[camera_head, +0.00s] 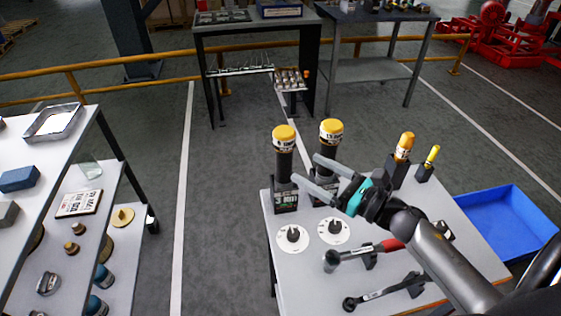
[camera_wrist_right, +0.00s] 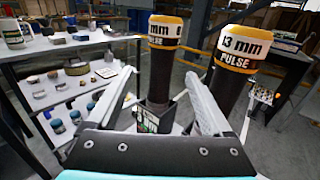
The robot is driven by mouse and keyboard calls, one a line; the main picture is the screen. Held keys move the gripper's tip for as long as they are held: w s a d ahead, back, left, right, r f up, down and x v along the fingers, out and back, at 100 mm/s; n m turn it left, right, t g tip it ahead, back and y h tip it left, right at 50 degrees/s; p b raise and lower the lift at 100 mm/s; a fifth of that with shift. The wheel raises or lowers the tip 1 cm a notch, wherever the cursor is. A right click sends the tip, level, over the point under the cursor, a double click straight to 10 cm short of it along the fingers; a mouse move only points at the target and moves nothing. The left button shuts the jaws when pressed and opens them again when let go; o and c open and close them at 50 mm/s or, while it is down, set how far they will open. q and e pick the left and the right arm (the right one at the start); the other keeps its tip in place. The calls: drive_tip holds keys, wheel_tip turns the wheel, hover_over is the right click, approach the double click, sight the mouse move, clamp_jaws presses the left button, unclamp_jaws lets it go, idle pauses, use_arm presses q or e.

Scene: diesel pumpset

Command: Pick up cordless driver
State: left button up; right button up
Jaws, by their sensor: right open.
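Two upright black cordless drivers with yellow caps stand in holders at the back left of the white table. The left driver (camera_head: 284,158) also shows in the right wrist view (camera_wrist_right: 164,68), its label partly hidden. The right driver (camera_head: 330,142) reads "13 mm PULSE" in the right wrist view (camera_wrist_right: 232,62). My right gripper (camera_head: 309,172) is open and empty, its fingers pointing at the left driver. In the wrist view that driver appears between the fingers, with the right driver beyond the right finger. Contact cannot be told. My left gripper is out of view.
Two smaller yellow-topped tools (camera_head: 403,150) stand further right on the table. Two white discs with dark knobs (camera_head: 292,238) and a red-handled wrench (camera_head: 365,254) lie in front. A blue bin (camera_head: 505,225) is at right; a loaded shelf (camera_head: 50,150) is at left.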

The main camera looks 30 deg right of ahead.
sight(290, 158)
drive_tip(key=x, duration=0.5)
drive_tip(key=shift+w, duration=0.15)
drive_tip(key=shift+w+a, duration=0.3)
drive_tip(key=shift+w, duration=0.3)
drive_tip(key=x, duration=0.3)
drive_tip(key=shift+w+p, duration=0.3)
drive_tip(key=shift+w, duration=0.1)
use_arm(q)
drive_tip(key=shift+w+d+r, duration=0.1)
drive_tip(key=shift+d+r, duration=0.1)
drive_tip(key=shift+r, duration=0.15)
use_arm(e)
drive_tip(key=shift+w+a+f, duration=0.1)
drive_tip(key=shift+w+a, duration=0.15)
drive_tip(key=shift+w, duration=0.35)
clamp_jaws()
